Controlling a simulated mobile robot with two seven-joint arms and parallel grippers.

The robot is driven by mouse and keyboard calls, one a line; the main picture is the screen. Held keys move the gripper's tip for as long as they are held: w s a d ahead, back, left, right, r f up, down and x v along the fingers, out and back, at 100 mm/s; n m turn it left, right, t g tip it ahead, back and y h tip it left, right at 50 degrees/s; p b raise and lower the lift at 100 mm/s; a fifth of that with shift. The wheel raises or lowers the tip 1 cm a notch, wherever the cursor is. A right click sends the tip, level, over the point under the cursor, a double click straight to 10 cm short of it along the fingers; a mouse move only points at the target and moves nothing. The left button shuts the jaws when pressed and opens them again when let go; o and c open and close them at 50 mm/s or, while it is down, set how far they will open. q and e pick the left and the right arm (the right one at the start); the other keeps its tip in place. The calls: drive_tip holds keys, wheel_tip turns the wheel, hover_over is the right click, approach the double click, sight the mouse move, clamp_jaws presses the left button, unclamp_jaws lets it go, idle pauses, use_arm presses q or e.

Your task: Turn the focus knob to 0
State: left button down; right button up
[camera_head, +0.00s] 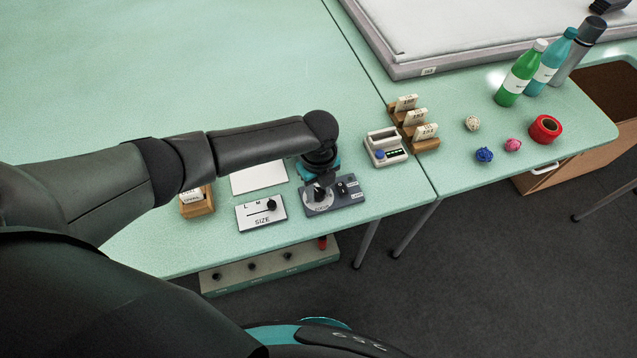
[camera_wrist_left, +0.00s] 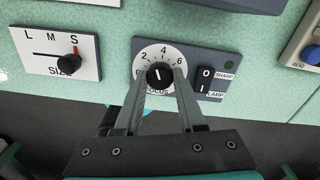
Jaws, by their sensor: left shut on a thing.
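The focus knob (camera_wrist_left: 160,75) is black with a white mark, on a white dial (camera_wrist_left: 157,54) printed with 2, 4 and 6. Its mark points nearly straight up in the left wrist view, roughly between 2 and 4. The dial sits on a grey-blue panel (camera_wrist_left: 222,58), which also shows in the head view (camera_head: 345,202). My left gripper (camera_wrist_left: 160,78) is shut on the focus knob, one finger on each side. In the head view the left gripper (camera_head: 322,182) comes down over the panel and partly hides the dial. My right gripper is not in view.
A SHARP/LAMP switch (camera_wrist_left: 206,80) is close to the right finger. The SIZE slider panel (camera_head: 261,213) stands left of the focus panel. A small device with a display (camera_head: 386,147) and card holders (camera_head: 415,128) stand to the right. The table's front edge is close.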

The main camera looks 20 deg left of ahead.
use_arm(q)
drive_tip(key=n+p, duration=0.2)
drive_tip(key=n, duration=0.1)
drive_tip(key=shift+r+n, duration=0.15)
drive_tip(key=shift+n, duration=0.25)
drive_tip(key=n+p, duration=0.2)
drive_tip(key=n, duration=0.1)
drive_tip(key=shift+n, duration=0.3)
drive_tip(key=n+p, duration=0.1)
drive_tip(key=n, duration=0.2)
drive_tip(key=shift+n, duration=0.3)
drive_tip(key=shift+a+n+p, duration=0.1)
drive_tip(key=shift+n+p, duration=0.8)
drive_tip(key=shift+n, duration=1.2)
drive_tip(key=c, duration=0.5)
unclamp_jaws()
